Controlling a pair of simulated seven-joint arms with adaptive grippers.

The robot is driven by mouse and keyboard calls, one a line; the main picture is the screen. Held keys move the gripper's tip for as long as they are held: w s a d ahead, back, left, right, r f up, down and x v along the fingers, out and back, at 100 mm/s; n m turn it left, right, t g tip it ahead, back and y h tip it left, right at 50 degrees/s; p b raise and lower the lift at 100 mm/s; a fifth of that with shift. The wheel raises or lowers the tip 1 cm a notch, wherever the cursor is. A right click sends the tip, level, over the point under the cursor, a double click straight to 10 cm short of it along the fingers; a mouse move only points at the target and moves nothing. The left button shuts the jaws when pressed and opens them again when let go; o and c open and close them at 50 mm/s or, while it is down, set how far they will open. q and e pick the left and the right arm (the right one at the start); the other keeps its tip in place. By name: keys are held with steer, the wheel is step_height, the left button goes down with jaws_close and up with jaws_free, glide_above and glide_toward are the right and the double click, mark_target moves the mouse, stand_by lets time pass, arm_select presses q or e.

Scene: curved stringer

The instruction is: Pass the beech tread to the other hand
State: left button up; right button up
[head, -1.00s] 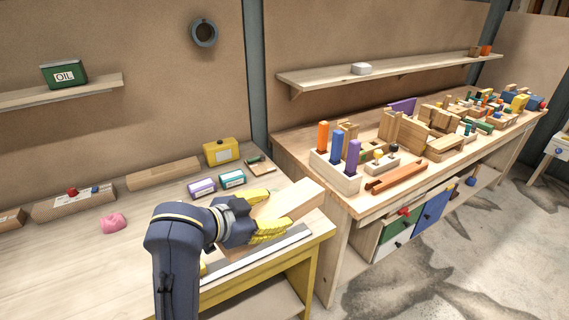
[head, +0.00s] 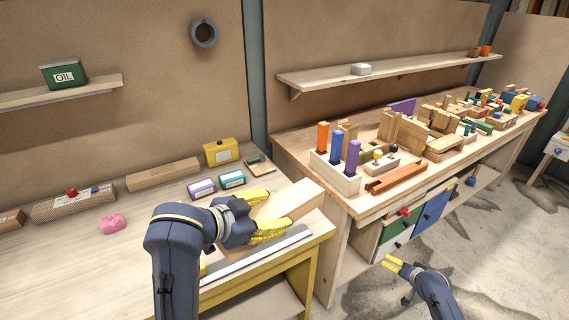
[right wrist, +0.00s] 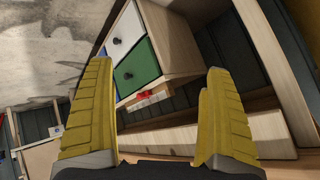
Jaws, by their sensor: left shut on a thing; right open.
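The beech tread (head: 293,202) is a pale wooden block above the right end of the near workbench in the head view. My left gripper (head: 264,213) is shut on it, with yellow fingers on either side; the tread's far end sticks out to the right. The gripper hides the tread's near end. My right gripper (head: 391,264) is low at the right in the head view, in front of the far bench's drawers and apart from the tread. In the right wrist view its yellow fingers (right wrist: 156,110) are wide apart with nothing between them.
The far bench (head: 357,205) carries a peg block (head: 335,178), a reddish-brown bar (head: 396,179) and many wooden parts. Its green, white and blue drawers face my right gripper. A pink lump (head: 112,223) and small boxes lie on the near bench. Open floor shows at right.

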steer(key=w+a+r+n+t+y, duration=0.1)
steer(key=w+a+r, duration=0.1)
steer(key=w+r, duration=0.8)
steer(key=w+a+r+n+t+y, duration=0.1)
steer(key=w+a+r+y, duration=0.15)
steer(key=r, duration=1.45)
steer(key=s+a+r+n+g+h, duration=0.15)
steer(key=a+r+n, duration=0.35)
steer(key=r, duration=0.6)
steer(key=s+a+r+n+g, duration=0.1)
steer(key=a+r+n+g, duration=0.1)
steer(key=r+n, duration=0.6)
steer(key=s+a+r+n+g+h, duration=0.15)
steer(key=a+r+n, duration=0.25)
steer(key=r, duration=0.9)
steer(key=n+g+h, duration=0.1)
steer(key=n+g, duration=0.5)
steer(key=n, duration=0.8)
glide_above(284, 197)
step_height(284, 197, down, 3)
steer(key=shift+r, duration=0.1)
steer(key=shift+s+f, duration=0.15)
steer(key=shift+f, duration=0.3)
step_height(284, 197, down, 11)
